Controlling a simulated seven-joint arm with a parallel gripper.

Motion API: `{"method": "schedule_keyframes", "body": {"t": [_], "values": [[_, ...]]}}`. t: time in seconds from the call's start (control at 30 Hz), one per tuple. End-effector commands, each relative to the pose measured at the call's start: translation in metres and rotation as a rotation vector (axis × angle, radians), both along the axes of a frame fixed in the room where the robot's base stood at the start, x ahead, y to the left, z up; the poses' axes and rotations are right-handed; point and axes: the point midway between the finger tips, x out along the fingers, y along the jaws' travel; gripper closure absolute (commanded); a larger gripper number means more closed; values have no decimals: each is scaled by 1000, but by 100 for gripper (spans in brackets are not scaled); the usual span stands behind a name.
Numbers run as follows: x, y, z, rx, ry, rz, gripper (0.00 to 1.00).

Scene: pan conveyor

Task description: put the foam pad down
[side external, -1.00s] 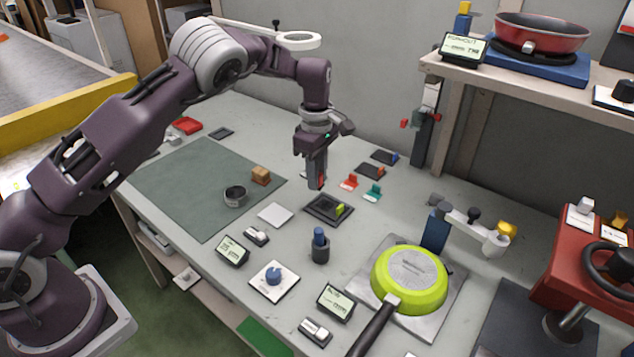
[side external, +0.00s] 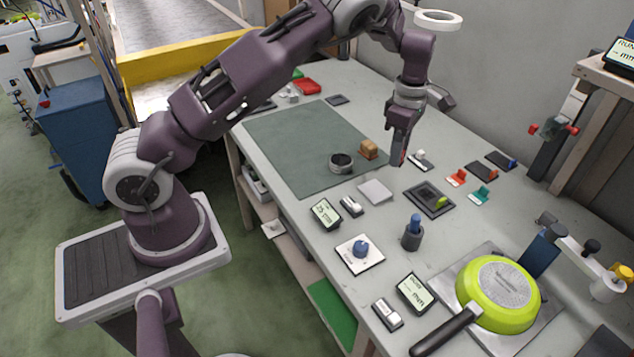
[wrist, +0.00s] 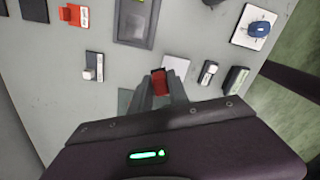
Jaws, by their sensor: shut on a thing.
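My gripper (side external: 398,160) points down and is shut on a small red block, taken to be the foam pad (wrist: 159,82). Only a sliver of it shows beside the fingers in the side view (side external: 403,156). The held block appears to be above the grey table, between the green mat and the black tray; the exact gap is hard to tell. In the wrist view the red block sits at the fingertips and overlaps the edge of a white square plate (wrist: 177,66), which lies flat on the table (side external: 375,192).
A brown block (side external: 368,148) and a dark ring (side external: 341,162) are on the green mat (side external: 290,150). A black tray (side external: 430,199) with a yellow-green piece stands right of my gripper. A small white-topped piece (side external: 420,158) is close by. A lime pan (side external: 498,293) lies at front right.

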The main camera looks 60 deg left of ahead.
Motion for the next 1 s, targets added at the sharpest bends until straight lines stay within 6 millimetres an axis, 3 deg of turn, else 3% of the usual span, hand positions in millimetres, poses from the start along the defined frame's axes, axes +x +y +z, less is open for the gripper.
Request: {"method": "schedule_keyframes", "body": {"t": [0.2,0.3,0.4,0.5,0.57,0.7,1.0], "values": [[-73,79,8,-2,8,537,100],[-113,105,11,-5,9,790,100],[-144,120,13,-8,9,978,100],[-163,127,13,-10,10,1088,100],[-169,129,8,-9,13,1121,100],[-172,129,-26,-7,18,1135,100],[-171,129,-81,-7,16,1128,100]]}}
